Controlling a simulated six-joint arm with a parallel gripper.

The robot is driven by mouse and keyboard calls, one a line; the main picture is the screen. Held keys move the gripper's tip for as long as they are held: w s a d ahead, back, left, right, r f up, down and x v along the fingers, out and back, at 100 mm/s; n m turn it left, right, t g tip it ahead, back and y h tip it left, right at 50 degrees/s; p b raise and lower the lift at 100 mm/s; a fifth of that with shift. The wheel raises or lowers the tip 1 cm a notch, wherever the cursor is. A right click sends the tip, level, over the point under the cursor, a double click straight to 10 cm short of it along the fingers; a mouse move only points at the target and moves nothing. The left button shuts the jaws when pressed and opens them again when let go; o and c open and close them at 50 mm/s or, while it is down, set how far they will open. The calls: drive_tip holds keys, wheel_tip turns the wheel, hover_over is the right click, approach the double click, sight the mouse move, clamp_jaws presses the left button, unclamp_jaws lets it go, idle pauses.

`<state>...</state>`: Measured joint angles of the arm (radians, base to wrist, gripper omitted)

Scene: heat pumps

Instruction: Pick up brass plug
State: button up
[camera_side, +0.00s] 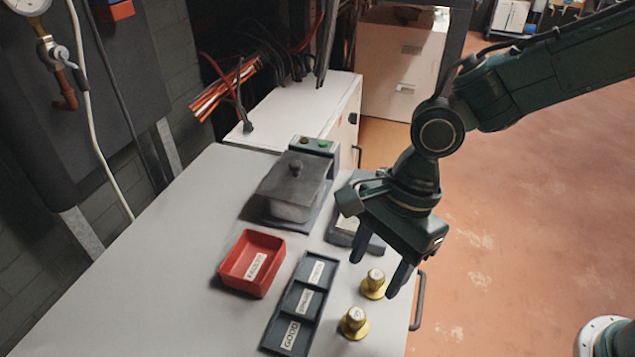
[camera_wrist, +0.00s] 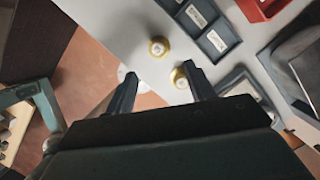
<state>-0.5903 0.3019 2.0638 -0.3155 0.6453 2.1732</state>
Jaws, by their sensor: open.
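Two brass plugs stand upright on the grey table near its right edge in the side view. One brass plug (camera_side: 373,284) is just below my gripper (camera_side: 380,265), and the other brass plug (camera_side: 354,322) stands nearer the front. In the wrist view, one plug (camera_wrist: 179,77) is beside the right finger, partly covered by its tip, and the other plug (camera_wrist: 158,47) lies farther out, beyond the fingertips. My gripper (camera_wrist: 160,85) is open and empty, its fingers pointing down above the table.
A dark tray (camera_side: 268,334) with labelled compartments, one reading GOOD, lies left of the plugs. A red bin (camera_side: 226,269) with a label sits beyond it. A grey lidded device (camera_side: 293,186) stands farther back. A handle (camera_side: 418,300) sticks out at the table's right edge.

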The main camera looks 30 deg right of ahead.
sight(357, 314)
drive_tip(key=shift+x, duration=3.1)
drive_tip(key=shift+x, duration=2.6)
drive_tip(key=shift+s+d, duration=0.1)
drive_tip(key=shift+s, duration=0.05)
drive_tip(key=c, duration=1.1)
wheel_tip(357, 314, up, 20)
clamp_jaws()
